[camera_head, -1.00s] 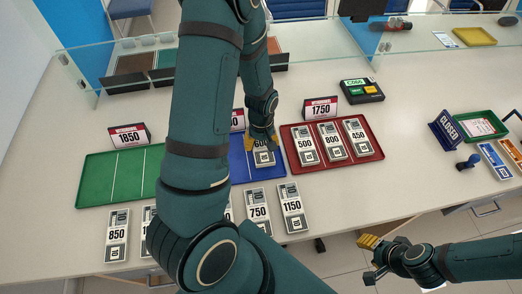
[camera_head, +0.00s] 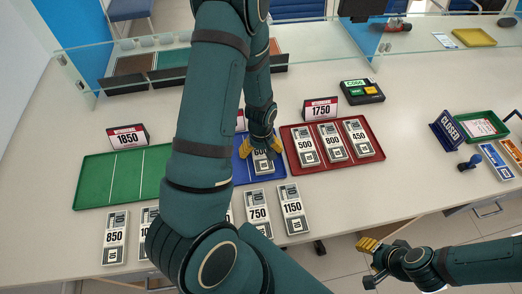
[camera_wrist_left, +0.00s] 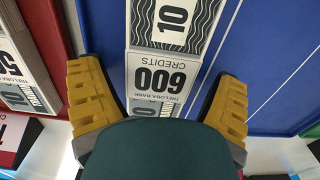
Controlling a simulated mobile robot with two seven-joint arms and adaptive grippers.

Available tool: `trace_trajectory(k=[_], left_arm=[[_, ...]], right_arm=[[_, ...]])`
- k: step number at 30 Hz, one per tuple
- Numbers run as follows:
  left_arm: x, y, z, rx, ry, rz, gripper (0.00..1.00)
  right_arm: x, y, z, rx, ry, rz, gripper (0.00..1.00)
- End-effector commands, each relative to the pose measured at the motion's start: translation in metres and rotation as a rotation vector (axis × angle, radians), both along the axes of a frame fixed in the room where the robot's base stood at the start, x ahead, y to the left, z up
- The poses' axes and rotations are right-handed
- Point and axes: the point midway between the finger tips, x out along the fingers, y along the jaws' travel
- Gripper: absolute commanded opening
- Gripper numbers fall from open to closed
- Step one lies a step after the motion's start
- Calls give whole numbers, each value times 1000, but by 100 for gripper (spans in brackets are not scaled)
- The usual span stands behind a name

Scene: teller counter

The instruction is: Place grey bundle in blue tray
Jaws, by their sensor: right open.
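A grey bundle marked 600 (camera_head: 263,168) lies in the blue tray (camera_head: 240,174), towards its right part. It also shows in the left wrist view (camera_wrist_left: 160,75), flat on the blue tray floor (camera_wrist_left: 268,62). My left gripper (camera_head: 261,150) is just above this bundle. Its yellow fingers stand wide apart on either side, with gaps between them and the bundle. My left arm hides the left part of the blue tray. Other grey bundles, such as 750 (camera_head: 258,212), 1150 (camera_head: 292,208) and 850 (camera_head: 115,238), lie in a front row. My right gripper (camera_head: 370,262) is open and empty near the front edge.
A red tray (camera_head: 345,167) with bundles 500, 800 and 450 adjoins the blue tray's right side. A 1750 sign (camera_head: 320,107) stands behind the red tray.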

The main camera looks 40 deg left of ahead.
Motion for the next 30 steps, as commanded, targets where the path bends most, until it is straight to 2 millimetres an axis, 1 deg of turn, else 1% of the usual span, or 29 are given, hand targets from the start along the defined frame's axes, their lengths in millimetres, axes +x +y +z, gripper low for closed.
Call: trace_trajectory(k=[5, 8, 11, 18, 21, 25, 30], left_arm=[[0, 0, 1, 0, 0, 0, 90], [0, 0, 7, 0, -1, 0, 90], [1, 0, 22, 0, -4, 0, 90], [1, 0, 73, 0, -6, 0, 90], [1, 0, 92, 0, -5, 0, 90], [0, 0, 110, 0, -3, 0, 90], [0, 0, 122, -1, -1, 0, 90]], right_arm=[[0, 0, 1, 0, -1, 0, 47], [1, 0, 5, 0, -2, -2, 47], [2, 0, 8, -1, -5, -4, 47], [6, -1, 19, -3, -13, -10, 47], [7, -1, 24, -4, -16, -13, 47], [9, -2, 28, -5, -19, -15, 47], [10, -2, 30, -5, -22, -17, 47]])
